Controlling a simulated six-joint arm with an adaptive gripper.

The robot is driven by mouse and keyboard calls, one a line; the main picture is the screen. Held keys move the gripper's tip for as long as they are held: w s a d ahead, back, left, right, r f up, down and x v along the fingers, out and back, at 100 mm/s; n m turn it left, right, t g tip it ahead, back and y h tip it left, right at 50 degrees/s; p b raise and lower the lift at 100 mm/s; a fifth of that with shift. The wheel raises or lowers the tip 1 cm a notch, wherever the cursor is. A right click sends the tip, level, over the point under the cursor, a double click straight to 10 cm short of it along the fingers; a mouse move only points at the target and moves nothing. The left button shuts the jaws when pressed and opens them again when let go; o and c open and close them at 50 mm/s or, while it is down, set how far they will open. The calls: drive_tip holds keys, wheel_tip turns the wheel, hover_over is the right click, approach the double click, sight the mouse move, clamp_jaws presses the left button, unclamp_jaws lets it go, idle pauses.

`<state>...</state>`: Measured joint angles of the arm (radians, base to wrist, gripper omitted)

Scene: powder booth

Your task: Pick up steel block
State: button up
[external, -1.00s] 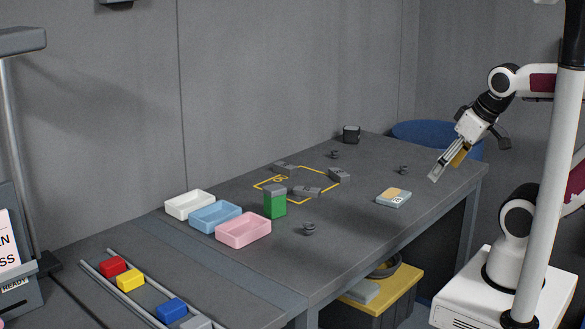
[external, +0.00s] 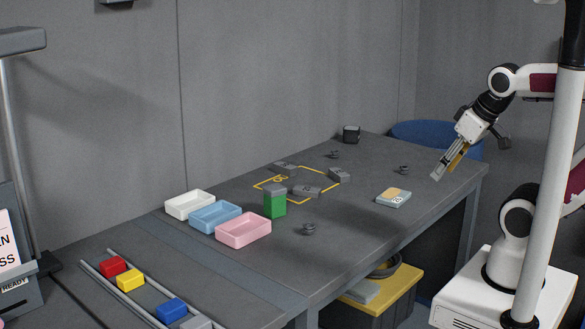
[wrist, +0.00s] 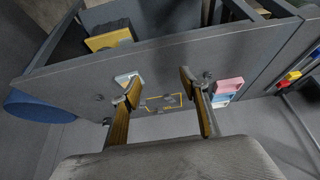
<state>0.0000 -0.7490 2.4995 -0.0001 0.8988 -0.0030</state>
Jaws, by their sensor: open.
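Several small grey metal-looking blocks lie on the grey table around a yellow outlined area: a back one (external: 284,168), a front one (external: 307,191) and a right one (external: 339,175). Another grey block (external: 275,188) sits on top of a green block (external: 275,206). I cannot tell which of them is the steel block. My gripper (external: 443,175) is open and empty, above the right end of the table, well apart from the blocks. In the wrist view my gripper's fingers (wrist: 160,88) are spread, and the yellow outline shows small between them.
White (external: 189,204), blue (external: 215,216) and pink (external: 243,229) trays stand left of the green block. A pale blue pad (external: 394,197) lies nearer my gripper. Small dark fittings (external: 309,229) are scattered about. A black box (external: 351,134) stands at the back. Coloured blocks (external: 130,280) lie between rails.

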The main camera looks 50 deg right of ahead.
drive_tip(key=w+d+n+t+h, duration=0.1)
drive_tip(key=w+d+n+t, duration=0.1)
drive_tip(key=w+n, duration=0.95)
drive_tip(key=w+d+n+t, duration=0.2)
drive_tip(key=w+n, duration=0.3)
drive_tip(key=w, duration=1.4)
drive_tip(key=n+t, duration=0.2)
drive_tip(key=n, duration=0.7)
approach(289, 166)
drive_tip(key=n, duration=0.3)
drive_tip(key=w+f+n+t, duration=0.1)
drive_tip(key=n, duration=0.2)
drive_tip(key=w+f+n, duration=0.1)
drive_tip(key=n, duration=0.2)
drive_tip(key=shift+t+y, duration=0.3)
drive_tip(key=shift+y, duration=0.1)
drive_tip(key=shift+w+d+f+n, duration=0.15)
drive_tip(key=shift+w+f+n, duration=0.2)
drive_tip(key=shift+f+n, duration=0.3)
drive_tip(key=shift+w, duration=0.15)
drive_tip(key=shift+x, duration=1.1)
drive_tip(key=shift+w, duration=0.2)
